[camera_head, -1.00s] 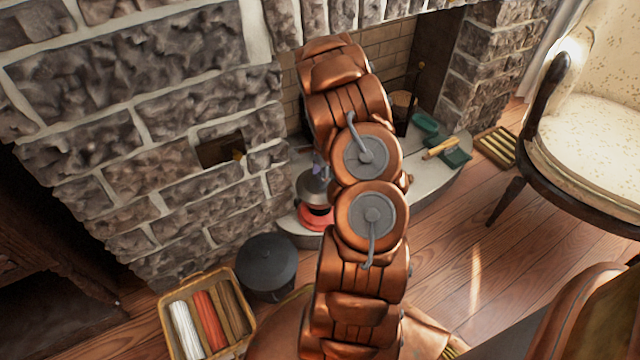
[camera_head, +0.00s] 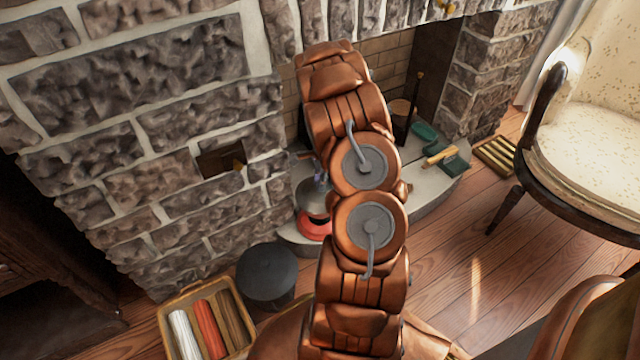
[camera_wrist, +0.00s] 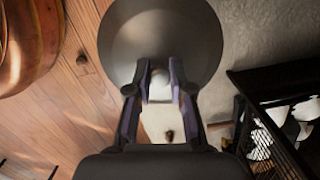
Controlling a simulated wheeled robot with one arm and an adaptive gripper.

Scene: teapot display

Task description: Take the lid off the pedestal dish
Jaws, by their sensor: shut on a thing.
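In the wrist view, a round, dark grey metal lid (camera_wrist: 165,32) lies beyond my gripper (camera_wrist: 160,88). The two purple-edged fingers are shut on its small pale knob (camera_wrist: 160,92). In the head view the grey lid (camera_head: 312,199) shows partly beside my arm, with a bit of purple finger just above it. A red round thing (camera_head: 312,226), perhaps the pedestal dish, shows just below the lid on the hearth. My arm hides the right side of both. I cannot tell whether the lid touches what is under it.
A black lidded pot (camera_head: 267,272) and a crate of coloured rolls (camera_head: 163,310) stand on the floor at left. The pale hearth (camera_head: 425,187) holds green items (camera_head: 424,132) at right. A stone wall (camera_head: 130,130) rises at left. An armchair (camera_head: 590,140) stands at right.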

